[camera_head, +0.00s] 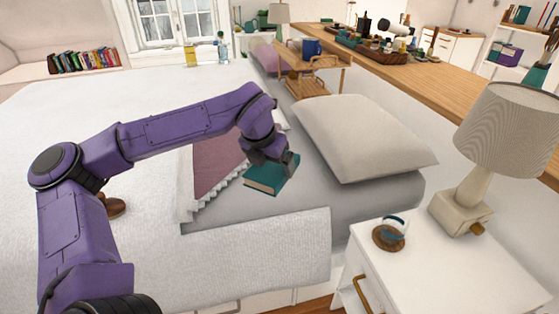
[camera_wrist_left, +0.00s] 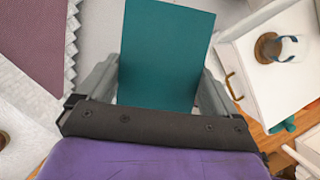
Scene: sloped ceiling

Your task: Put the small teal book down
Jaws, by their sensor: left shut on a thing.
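The small teal book (camera_head: 271,177) is at the end of my left arm in the head view, over the grey bed sheet (camera_head: 300,190) beside a mauve pillow or blanket with a frilled edge. My left gripper (camera_head: 285,162) is shut on the book. In the left wrist view the teal cover (camera_wrist_left: 163,55) fills the space between the two grey fingers (camera_wrist_left: 155,88). I cannot tell whether the book's underside touches the bed. My right gripper is in neither view.
A light pillow (camera_head: 362,137) lies right of the book. A white nightstand (camera_head: 445,268) at the lower right holds a lamp (camera_head: 508,130) and a mug on a wooden coaster (camera_head: 388,239). A wooden tray table (camera_head: 314,70) stands on the bed further back. The white bedding (camera_head: 262,245) in front is clear.

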